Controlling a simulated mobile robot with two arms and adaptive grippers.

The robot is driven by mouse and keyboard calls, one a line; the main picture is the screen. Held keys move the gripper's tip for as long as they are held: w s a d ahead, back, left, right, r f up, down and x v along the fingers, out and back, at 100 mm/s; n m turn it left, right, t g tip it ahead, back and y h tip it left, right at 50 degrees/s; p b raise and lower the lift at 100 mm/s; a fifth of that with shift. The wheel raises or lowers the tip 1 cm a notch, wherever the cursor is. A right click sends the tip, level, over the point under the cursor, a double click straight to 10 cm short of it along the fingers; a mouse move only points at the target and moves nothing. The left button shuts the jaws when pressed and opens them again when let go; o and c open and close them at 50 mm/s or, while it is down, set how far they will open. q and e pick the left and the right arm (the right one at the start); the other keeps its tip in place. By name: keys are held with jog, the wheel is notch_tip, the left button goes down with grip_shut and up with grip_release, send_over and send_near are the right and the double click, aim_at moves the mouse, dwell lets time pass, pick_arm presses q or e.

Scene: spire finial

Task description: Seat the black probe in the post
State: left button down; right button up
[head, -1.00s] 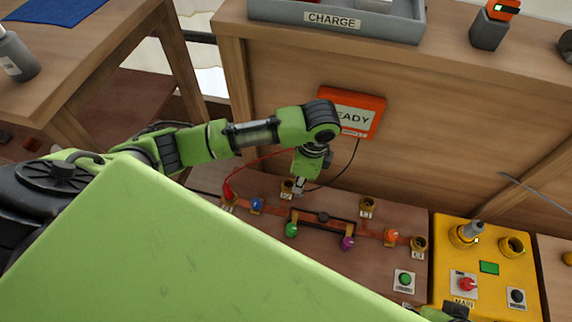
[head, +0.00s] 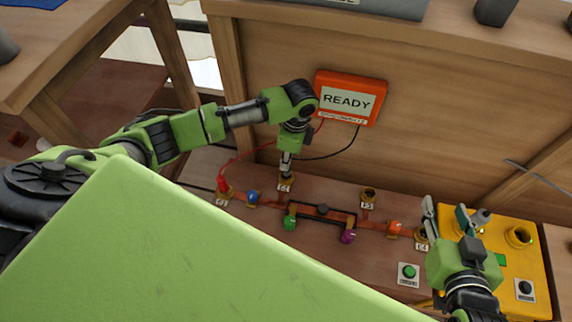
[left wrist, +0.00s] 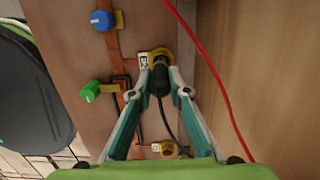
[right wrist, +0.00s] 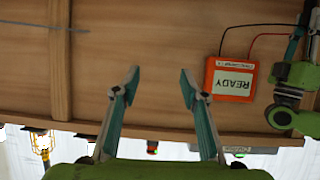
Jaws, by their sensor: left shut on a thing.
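My left gripper (head: 286,170) points down at a brass post (head: 286,183) in the back row of the wooden board. In the left wrist view its fingers are shut on the black probe (left wrist: 160,80), and the probe's cable runs down between them. The probe's lower end lines up with the brass post (left wrist: 162,54); how deep it sits is hidden. A red probe (head: 223,184) stands at the post at the board's left end. My right gripper (head: 444,206) is open and empty, above the yellow box; its spread fingers show in the right wrist view (right wrist: 159,80).
An orange meter (head: 348,98) reading READY is on the wooden panel, with red and black leads. The board carries blue (head: 252,197), green (head: 290,222), purple (head: 348,236) and orange (head: 395,227) knobs. Another brass post (head: 368,195) is empty. The yellow box (head: 519,262) is at right.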

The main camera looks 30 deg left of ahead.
pick_arm(q)
notch_tip(320, 180, down, 3)
jog(key=shift+w+a+f+b, duration=0.1)
jog(key=shift+f+b, duration=0.05)
jog(key=shift+b, duration=0.5)
pick_arm(e)
notch_tip(320, 180, up, 7)
jog(key=w+a+t+y, duration=0.1)
jog(key=w+t, duration=0.1)
jog(key=t, duration=0.1)
jog(key=shift+w+a+f+t, duration=0.15)
jog(key=shift+w+a+t, duration=0.15)
jog(key=shift+w, duration=0.05)
pick_arm(q)
jog(key=shift+f, duration=0.15)
pick_arm(e)
jog(key=shift+f, duration=0.1)
pick_arm(q)
jog(key=shift+f, duration=0.15)
jog(key=c, duration=1.9)
grip_release()
pick_arm(e)
jog(key=shift+s+d+f, duration=0.1)
jog(key=shift+f, duration=0.1)
